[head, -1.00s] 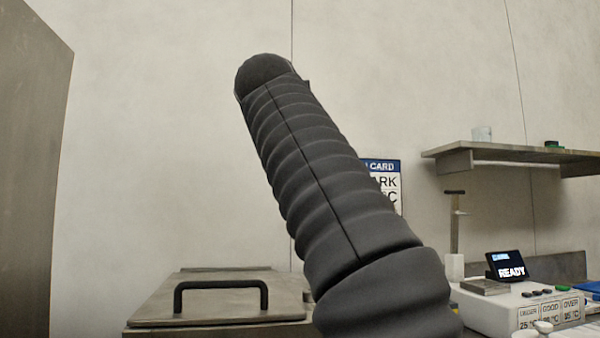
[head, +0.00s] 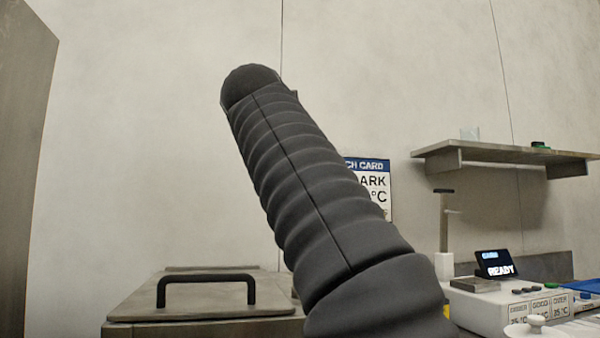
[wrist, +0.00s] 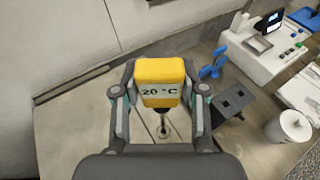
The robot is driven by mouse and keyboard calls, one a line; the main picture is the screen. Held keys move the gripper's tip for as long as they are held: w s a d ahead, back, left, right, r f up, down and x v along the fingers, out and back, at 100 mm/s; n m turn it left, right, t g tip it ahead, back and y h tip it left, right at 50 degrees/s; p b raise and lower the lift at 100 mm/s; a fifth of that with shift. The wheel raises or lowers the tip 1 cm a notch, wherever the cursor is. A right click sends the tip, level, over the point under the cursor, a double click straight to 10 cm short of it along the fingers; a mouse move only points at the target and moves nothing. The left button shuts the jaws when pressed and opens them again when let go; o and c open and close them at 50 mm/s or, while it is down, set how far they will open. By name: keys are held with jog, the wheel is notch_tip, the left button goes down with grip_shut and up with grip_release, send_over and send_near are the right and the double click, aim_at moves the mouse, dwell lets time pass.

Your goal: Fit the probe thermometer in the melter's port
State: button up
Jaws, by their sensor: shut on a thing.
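The probe thermometer is a yellow block (wrist: 160,82) with a "20 °C" display, in the wrist view. My gripper (wrist: 160,98) is shut on it, a finger on each side. Its dark probe (wrist: 165,120) points down at the metal top below. A small round mark, perhaps the port (wrist: 163,133), shows near the probe's tip; whether they touch I cannot tell. The melter seems to be the metal box with a black-handled lid (head: 205,308) in the head view. My arm hides the gripper and thermometer there.
A white unit with a READY screen (head: 495,264) stands at the right. A shelf (head: 500,152) is on the wall above it. In the wrist view, a blue item (wrist: 213,65), a dark block (wrist: 233,98) and a white lidded pot (wrist: 290,126) stand right of the gripper.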

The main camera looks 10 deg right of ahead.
jog(key=shift+f+b, duration=0.85)
jog(key=shift+f, duration=0.55)
jog(key=shift+p, duration=0.85)
dwell(0.9)
